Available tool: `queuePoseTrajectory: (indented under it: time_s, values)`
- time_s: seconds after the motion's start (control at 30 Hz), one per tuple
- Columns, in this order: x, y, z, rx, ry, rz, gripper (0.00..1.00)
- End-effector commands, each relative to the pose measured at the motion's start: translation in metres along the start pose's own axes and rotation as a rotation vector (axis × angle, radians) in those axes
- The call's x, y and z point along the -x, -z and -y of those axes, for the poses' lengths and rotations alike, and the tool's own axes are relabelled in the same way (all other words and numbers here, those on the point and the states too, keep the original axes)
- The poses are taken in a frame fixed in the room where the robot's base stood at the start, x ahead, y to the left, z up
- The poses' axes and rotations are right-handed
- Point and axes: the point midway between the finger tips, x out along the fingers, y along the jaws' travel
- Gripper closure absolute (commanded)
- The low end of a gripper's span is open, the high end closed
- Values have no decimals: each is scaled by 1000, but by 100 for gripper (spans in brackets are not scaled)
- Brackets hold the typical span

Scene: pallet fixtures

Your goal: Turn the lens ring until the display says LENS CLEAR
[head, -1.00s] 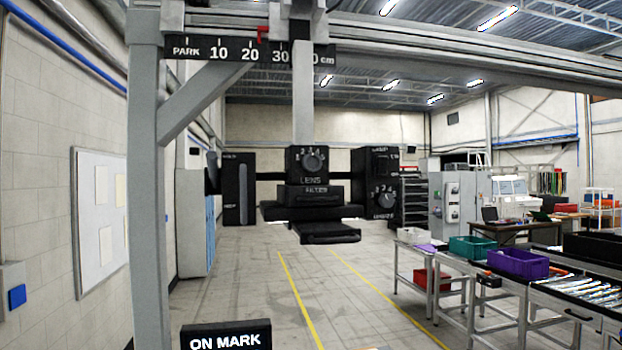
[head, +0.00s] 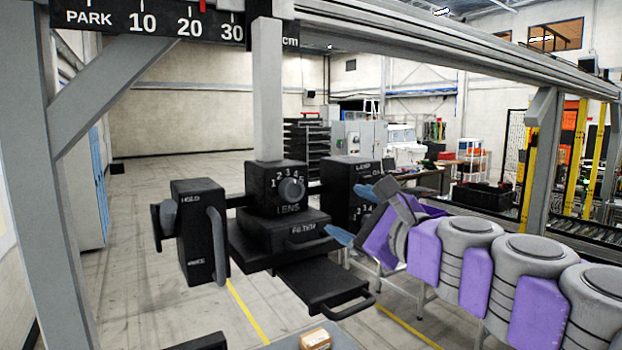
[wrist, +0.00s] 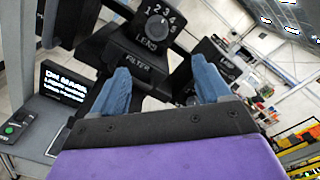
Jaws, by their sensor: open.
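The lens ring (head: 291,190) is a round dark knob on the front of the black LENS block (head: 262,190), with numbers around it. In the wrist view the ring (wrist: 157,28) shows beyond and between my fingers. My gripper (head: 352,213) is open and empty, right of the LENS block and apart from the ring. Its blue fingers (wrist: 160,72) spread over the FILTER block (wrist: 132,64) in the wrist view. The display (wrist: 64,83) shows several lines of white text; the top one seems to say ON MARK, the rest is too blurred to read.
A black HOLD block (head: 200,235) with a handle stands left of LENS. A handled FILTER drawer (head: 318,285) juts out below. A grey post (head: 40,180) stands at left. A green button box (wrist: 17,127) sits by the display.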

Motion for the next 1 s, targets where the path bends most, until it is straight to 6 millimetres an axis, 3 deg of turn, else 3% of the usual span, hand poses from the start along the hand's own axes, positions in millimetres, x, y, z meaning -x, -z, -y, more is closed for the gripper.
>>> queuePoseTrajectory:
  time_s: [0.27, 1.0]
  values:
    - [-32, -1, -3, -10, 0, -2, 23]
    - [-148, -4, -3, -5, -1, -2, 23]
